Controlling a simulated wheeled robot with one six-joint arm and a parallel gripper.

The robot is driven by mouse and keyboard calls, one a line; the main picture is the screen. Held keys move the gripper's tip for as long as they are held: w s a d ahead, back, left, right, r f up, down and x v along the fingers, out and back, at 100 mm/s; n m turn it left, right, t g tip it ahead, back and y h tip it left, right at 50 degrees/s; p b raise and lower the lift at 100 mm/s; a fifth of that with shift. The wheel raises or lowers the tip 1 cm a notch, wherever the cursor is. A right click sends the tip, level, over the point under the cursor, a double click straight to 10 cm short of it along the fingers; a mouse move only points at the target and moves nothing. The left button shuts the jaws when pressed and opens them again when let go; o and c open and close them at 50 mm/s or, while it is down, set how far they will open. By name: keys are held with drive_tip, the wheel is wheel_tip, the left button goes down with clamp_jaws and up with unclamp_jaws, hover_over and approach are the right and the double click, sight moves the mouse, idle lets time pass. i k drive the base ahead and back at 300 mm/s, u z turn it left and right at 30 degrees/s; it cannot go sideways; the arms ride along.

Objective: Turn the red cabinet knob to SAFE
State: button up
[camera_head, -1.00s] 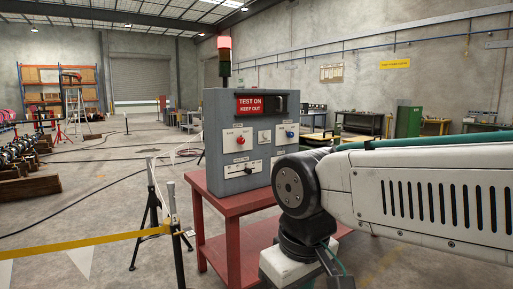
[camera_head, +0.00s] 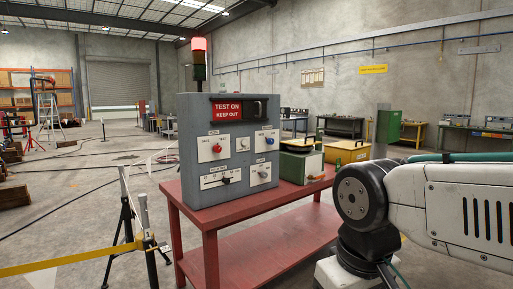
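The grey control cabinet (camera_head: 197,181) stands upright on a red table (camera_head: 200,216). Its red knob (camera_head: 216,148) sits on a white plate at the upper left of the front panel, below a red "TEST ON KEEP OUT" sign (camera_head: 227,108). Small lettering lies on both sides of the knob; which mark it points to is too small to tell. My arm shows at the right, apart from the cabinet. My gripper is outside the picture, and nothing of mine touches the knob.
A blue knob (camera_head: 270,142) and a black slider (camera_head: 225,180) share the panel. A lit red beacon (camera_head: 199,45) tops the cabinet. A green box (camera_head: 300,163) and a yellow box (camera_head: 347,152) stand behind at right. Yellow tape (camera_head: 75,257) on a black stand crosses the lower left.

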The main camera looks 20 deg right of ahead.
sight(217, 149)
drive_tip(key=z, duration=0.35)
drive_tip(key=i, duration=1.5)
drive_tip(key=u, duration=1.05)
drive_tip(key=i, duration=0.4)
drive_tip(key=u, duration=0.3)
